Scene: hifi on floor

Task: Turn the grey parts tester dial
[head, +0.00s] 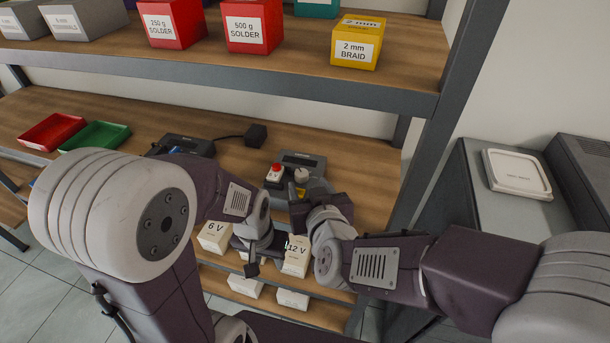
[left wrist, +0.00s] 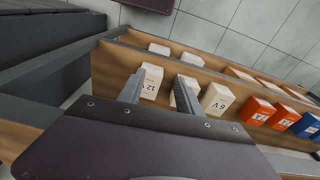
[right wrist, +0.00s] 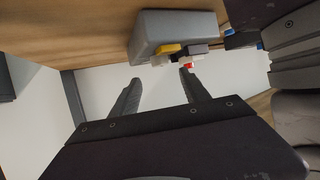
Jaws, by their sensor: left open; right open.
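The grey parts tester (head: 303,158) stands on the wooden shelf in the head view. It has a red button on a white block (head: 274,174) and a pale round dial (head: 302,175); its lower part is hidden behind my right gripper. My right gripper (head: 314,194) is open and empty, close in front of the dial. In the right wrist view, the grey tester body (right wrist: 172,32) lies beyond the open fingers (right wrist: 160,82), with yellow, grey, white and red parts along its edge. My left gripper (head: 266,257) is open and empty near the white boxes, lower down.
White boxes marked 6 V (head: 214,237) and 12 V (head: 296,258) stand below the tester. A dark device (head: 188,146) with a cabled black block (head: 256,135) sits to its left. Red (head: 50,132) and green (head: 95,136) trays lie farther left. An upper shelf (head: 270,75) overhangs.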

